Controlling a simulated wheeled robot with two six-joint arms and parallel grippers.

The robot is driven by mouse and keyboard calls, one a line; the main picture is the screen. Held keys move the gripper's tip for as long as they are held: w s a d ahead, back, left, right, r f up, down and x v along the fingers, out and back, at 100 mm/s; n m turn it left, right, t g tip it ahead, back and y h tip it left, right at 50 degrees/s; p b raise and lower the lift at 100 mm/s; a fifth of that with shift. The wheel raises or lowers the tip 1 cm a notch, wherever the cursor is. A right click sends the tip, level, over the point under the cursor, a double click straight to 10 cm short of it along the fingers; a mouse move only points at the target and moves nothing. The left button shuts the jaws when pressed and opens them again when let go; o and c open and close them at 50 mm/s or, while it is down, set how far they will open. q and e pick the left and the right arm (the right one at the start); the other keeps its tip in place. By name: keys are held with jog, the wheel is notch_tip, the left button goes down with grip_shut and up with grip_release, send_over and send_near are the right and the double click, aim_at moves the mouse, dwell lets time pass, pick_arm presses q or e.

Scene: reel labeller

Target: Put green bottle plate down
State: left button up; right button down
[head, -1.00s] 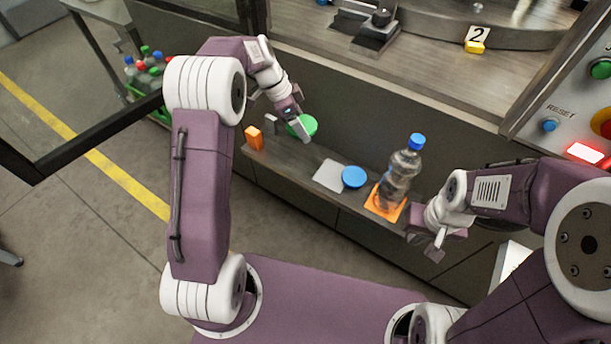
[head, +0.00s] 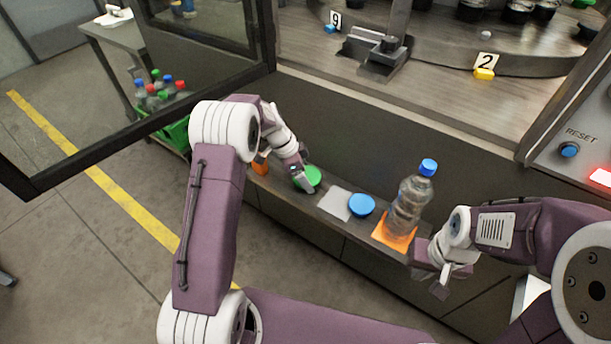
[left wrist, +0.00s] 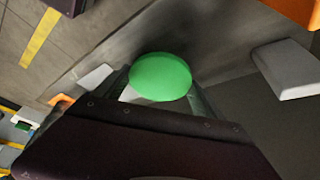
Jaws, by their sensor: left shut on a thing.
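The green bottle plate, a round green disc (head: 313,177), is at the shelf's left part in the head view. My left gripper (head: 303,182) is shut on it. In the left wrist view the green disc (left wrist: 160,77) sits between my two fingers, its face showing. It is low over the shelf; I cannot tell whether it touches. My right gripper (head: 443,278) is near the shelf's right end, beside the orange plate under the bottle, and its finger gap is not clear.
On the narrow shelf (head: 290,195) are an orange block (head: 260,166), a grey-white square plate (head: 335,204), a blue disc (head: 361,205) and a clear blue-capped bottle (head: 410,205) on an orange plate (head: 394,236). A green crate (head: 176,134) with bottles stands at the left.

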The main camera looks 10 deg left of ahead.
pick_arm(q)
jog(key=o, duration=1.5)
jog(key=shift+r, duration=0.25)
jog(key=p+v, duration=0.2)
jog(key=v, duration=1)
jog(key=s+d+f+n+y, duration=0.1)
jog(key=s+f+n+y, duration=0.1)
jog(key=s+n, duration=0.75)
jog(key=s+d+f+n+y, duration=0.1)
jog(key=s+f+n+y, duration=0.2)
jog(key=s, duration=1.1)
notch_tip(320, 180, up, 16)
jog(key=h+p, duration=0.1)
jog(key=p, duration=1.5)
jog(key=shift+n+g, duration=0.3)
jog(key=shift+n, duration=0.05)
